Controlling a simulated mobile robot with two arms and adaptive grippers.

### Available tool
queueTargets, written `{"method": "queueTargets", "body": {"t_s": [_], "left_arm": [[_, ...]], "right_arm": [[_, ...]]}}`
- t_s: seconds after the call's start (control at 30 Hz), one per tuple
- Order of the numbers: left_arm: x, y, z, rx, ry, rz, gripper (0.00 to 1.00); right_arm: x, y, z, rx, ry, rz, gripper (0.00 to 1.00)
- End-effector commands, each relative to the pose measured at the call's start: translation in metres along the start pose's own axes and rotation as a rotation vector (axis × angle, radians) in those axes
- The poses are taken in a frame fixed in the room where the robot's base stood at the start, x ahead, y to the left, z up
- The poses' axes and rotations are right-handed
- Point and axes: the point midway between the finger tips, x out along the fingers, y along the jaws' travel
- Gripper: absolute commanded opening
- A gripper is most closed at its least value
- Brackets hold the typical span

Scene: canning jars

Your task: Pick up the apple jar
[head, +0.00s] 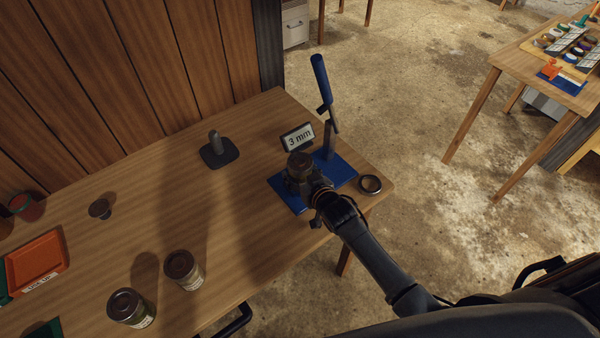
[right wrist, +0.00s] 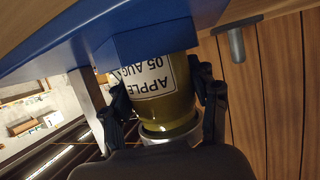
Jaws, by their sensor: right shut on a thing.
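In the right wrist view, which is upside down, the jar (right wrist: 158,95) shows yellow-green contents and a white label reading APPLE 05 AUG. Its base meets a blue block there; I cannot tell a small gap from contact. My right gripper (head: 311,188) is shut on the jar, with a dark finger on each side of it in the right wrist view (right wrist: 163,98). My left gripper is not in view.
The stand has a raised blue lever (head: 321,80) and a "3 mm" sign (head: 297,137). A dark ring (head: 370,184) lies beside it. A dark post on a base (head: 218,151) stands behind left. Two lidded jars (head: 183,270) (head: 129,307) and a red tray (head: 36,262) are at left.

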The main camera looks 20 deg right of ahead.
Motion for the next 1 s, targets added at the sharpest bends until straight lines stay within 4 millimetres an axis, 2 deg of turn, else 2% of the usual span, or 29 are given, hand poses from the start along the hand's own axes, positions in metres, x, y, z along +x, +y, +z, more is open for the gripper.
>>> {"method": "queueTargets", "body": {"t_s": [0.23, 0.4, 0.57, 0.73, 1.0], "left_arm": [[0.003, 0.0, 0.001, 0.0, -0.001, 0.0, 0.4], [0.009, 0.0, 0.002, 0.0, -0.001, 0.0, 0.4], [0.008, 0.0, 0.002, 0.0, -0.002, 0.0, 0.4], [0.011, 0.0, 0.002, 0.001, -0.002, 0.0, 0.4], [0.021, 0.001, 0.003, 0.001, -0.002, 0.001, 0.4]], "right_arm": [[-0.004, 0.0, -0.011, 0.0, 0.005, 0.0, 0.1], [-0.012, 0.0, -0.031, -0.001, 0.009, -0.001, 0.1], [-0.042, -0.006, -0.045, 0.0, 0.006, -0.002, 0.1], [-0.081, -0.013, -0.067, 0.0, 0.007, -0.001, 0.1], [-0.14, -0.027, -0.066, 0.001, 0.003, 0.0, 0.1]]}}
